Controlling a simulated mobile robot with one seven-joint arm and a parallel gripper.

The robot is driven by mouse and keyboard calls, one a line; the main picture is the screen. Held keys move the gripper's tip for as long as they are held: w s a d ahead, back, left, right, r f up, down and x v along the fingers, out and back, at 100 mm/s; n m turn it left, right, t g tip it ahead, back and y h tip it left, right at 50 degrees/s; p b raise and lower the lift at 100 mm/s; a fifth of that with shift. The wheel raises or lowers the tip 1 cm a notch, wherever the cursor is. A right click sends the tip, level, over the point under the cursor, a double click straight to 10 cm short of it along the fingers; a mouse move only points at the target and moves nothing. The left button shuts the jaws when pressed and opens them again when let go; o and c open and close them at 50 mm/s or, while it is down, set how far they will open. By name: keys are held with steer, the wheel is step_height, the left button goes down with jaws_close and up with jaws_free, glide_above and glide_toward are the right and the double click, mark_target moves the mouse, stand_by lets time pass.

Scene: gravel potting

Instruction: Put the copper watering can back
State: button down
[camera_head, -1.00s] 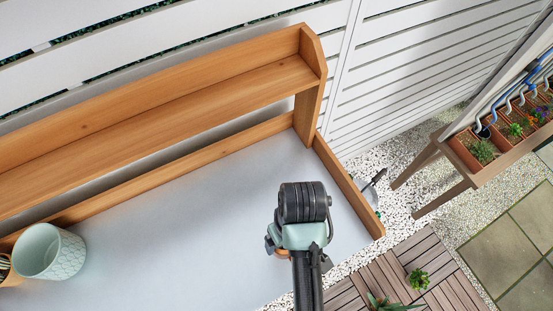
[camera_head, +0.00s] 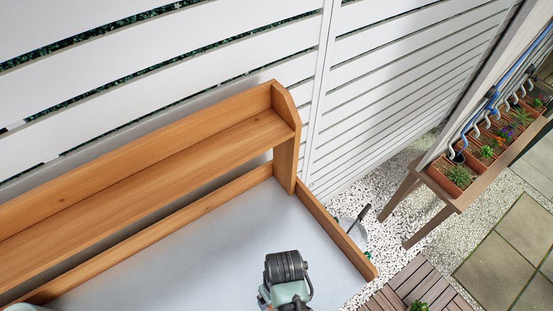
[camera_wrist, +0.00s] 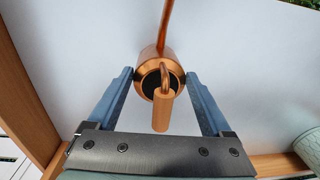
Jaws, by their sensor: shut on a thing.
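The copper watering can (camera_wrist: 148,60) is between the two blue-grey fingers of my gripper (camera_wrist: 160,76) in the wrist view. My gripper is shut on it. Its round opening and its handle face the camera, and its spout points to the top of the picture. In the head view my gripper (camera_head: 287,282) is over the right part of the grey bench top (camera_head: 190,255), and the can is hidden or too small to make out there. I cannot tell whether the can touches the bench top.
A wooden shelf (camera_head: 150,165) runs along the back of the bench, empty where visible. A low wooden edge (camera_head: 338,232) closes the right side. A pale green pot (camera_wrist: 309,146) shows in the wrist view. A planter stand (camera_head: 455,185) stands beyond the bench. The visible bench top is mostly clear.

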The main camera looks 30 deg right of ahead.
steer(key=shift+f, duration=0.15)
jaws_free()
step_height(320, 180, up, 12)
steer(key=w+d+r+t+h, duration=0.2)
steer(key=w+r+t, duration=0.4)
steer(key=w+r, duration=0.7)
steer(key=w+a+r+t+h, duration=0.1)
steer(key=w+r+t, duration=0.35)
steer(key=r, duration=0.35)
steer(key=w+a+r+t, duration=0.1)
steer(key=w+r+t, duration=0.3)
steer(key=r, duration=0.5)
steer(key=a+r+t, duration=0.2)
steer(key=r+t, duration=0.1)
steer(key=r, duration=0.7)
steer(key=a+r+t, duration=0.3)
steer(key=r, duration=0.7)
steer(key=s+a+r+t+y, duration=0.1)
steer(key=s+a+r+t, duration=0.1)
steer(key=s+r, duration=0.3)
steer(key=s+a+r+t, duration=0.2)
steer(key=s+r+t, duration=0.3)
steer(key=r, duration=0.6)
steer(key=shift+a+m+y+b, duration=0.25)
steer(key=shift+m+y+b, duration=0.05)
steer(key=shift+y+b, duration=0.1)
steer(key=shift+w, duration=0.1)
